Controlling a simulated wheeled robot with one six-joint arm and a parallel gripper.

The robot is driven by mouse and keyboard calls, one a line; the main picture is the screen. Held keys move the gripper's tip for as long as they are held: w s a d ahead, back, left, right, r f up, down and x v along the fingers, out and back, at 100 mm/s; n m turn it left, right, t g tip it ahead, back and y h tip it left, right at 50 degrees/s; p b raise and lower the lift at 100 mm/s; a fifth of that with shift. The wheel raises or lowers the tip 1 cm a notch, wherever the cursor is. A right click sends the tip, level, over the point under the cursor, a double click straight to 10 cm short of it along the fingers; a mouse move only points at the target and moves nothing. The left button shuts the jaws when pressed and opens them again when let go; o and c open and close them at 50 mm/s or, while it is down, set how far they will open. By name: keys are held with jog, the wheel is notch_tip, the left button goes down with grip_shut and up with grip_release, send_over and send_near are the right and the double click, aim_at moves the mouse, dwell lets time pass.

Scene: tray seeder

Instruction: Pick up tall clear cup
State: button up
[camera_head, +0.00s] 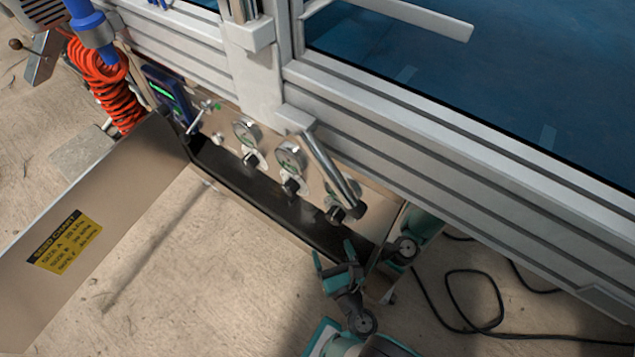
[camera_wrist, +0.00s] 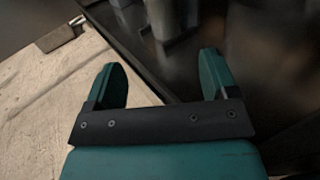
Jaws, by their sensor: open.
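My gripper (camera_head: 335,258) is open and empty in the head view, near the right end of a black tray (camera_head: 265,197) below the machine's front. In the wrist view its two teal fingers (camera_wrist: 162,68) stand apart with nothing between them. A blurred grey, see-through-looking upright shape (camera_wrist: 172,20) stands past the fingertips on a dark surface, cut off by the top edge. I cannot tell for sure whether it is the tall clear cup. No cup can be clearly made out in the head view.
Round gauges (camera_head: 291,157) and a slanted grey metal tube (camera_head: 331,172) stick out above the tray. A beige panel with a yellow label (camera_head: 65,242) is at left, by a red coiled hose (camera_head: 104,82). A black cable (camera_head: 470,318) lies on the floor at right.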

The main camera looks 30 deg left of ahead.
aim_at(314, 209)
jog(key=shift+w+a+f+b, duration=0.15)
jog(key=shift+w+a+b, duration=0.05)
jog(key=shift+w+b, duration=0.2)
jog(key=b+x, duration=0.2)
jog(key=b, duration=0.1)
jog(key=b+x, duration=0.2)
jog(key=b, duration=0.1)
jog(key=b+x, duration=0.3)
jog(key=shift+w+f, duration=0.1)
jog(key=shift+f, duration=0.15)
jog(key=b+x, duration=0.3)
jog(key=b, duration=0.6)
jog(key=shift+w+a+b, duration=0.15)
jog(key=shift+a+b, duration=0.1)
jog(key=shift+b, duration=0.1)
jog(key=shift+w+a+r+b, duration=0.3)
jog(key=shift+w+a+b, duration=0.05)
jog(key=shift+b, duration=0.75)
jog(key=b+x, duration=0.2)
jog(key=x, duration=0.1)
jog(key=b+x, duration=0.1)
jog(key=shift+a+f+b, duration=0.15)
jog(key=shift+f+b, duration=0.1)
jog(key=shift+b, duration=0.05)
jog(key=shift+w+a+r, duration=0.15)
jog(key=shift+w+a, duration=0.15)
jog(key=shift+a, duration=0.1)
jog(key=c, duration=0.8)
